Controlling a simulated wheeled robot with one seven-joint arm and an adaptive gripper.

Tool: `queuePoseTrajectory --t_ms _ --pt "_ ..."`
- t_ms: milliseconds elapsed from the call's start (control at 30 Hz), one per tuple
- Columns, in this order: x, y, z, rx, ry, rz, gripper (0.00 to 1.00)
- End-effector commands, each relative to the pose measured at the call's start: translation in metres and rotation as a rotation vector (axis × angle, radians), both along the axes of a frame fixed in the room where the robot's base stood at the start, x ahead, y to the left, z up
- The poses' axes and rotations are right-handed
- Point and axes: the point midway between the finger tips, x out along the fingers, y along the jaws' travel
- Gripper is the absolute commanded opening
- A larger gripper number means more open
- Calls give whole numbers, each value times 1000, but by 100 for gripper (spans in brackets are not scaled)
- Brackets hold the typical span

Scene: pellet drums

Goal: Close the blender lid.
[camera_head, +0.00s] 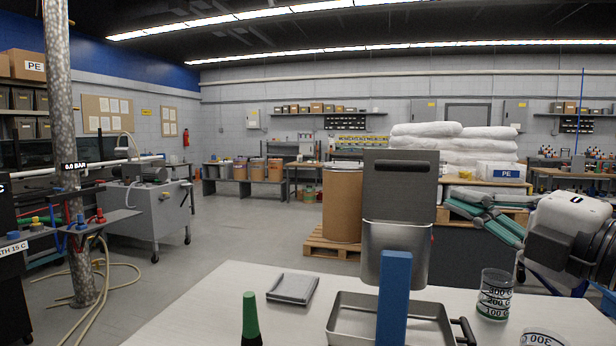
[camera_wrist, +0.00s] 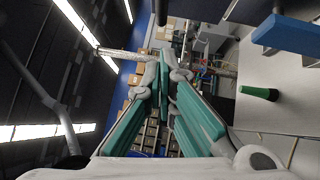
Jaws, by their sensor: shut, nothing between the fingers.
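A flat grey panel (camera_head: 400,185) with a dark slot near its top stands upright at the middle of the head view; it looks like the raised blender lid. Just below it is a shiny metal vessel or scoop (camera_head: 395,250) with a blue upright bar (camera_head: 395,298) in front. I cannot tell how these parts join. A blue part also shows at the upper right of the wrist view (camera_wrist: 290,35). My gripper (camera_head: 455,203) is right of the panel, apart from it in the picture, pointing left. Its teal fingers (camera_wrist: 165,75) are shut and empty.
On the white table (camera_head: 210,320) are a metal tray (camera_head: 343,305), a folded grey item (camera_head: 293,287), a green cone-shaped item (camera_head: 251,320) and a clear marked beaker (camera_head: 494,295). A brown drum (camera_head: 342,205) on a pallet stands behind. A speckled post (camera_head: 62,150) is at left.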

Motion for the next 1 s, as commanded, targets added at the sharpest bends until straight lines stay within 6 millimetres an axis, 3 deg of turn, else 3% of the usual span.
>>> queuePoseTrajectory --t_ms 233,667,1000 --pt "17 12 3 -6 -5 13 0" --pt "90 50 14 -4 -5 13 0" --pt "122 36 21 -4 -5 10 0"
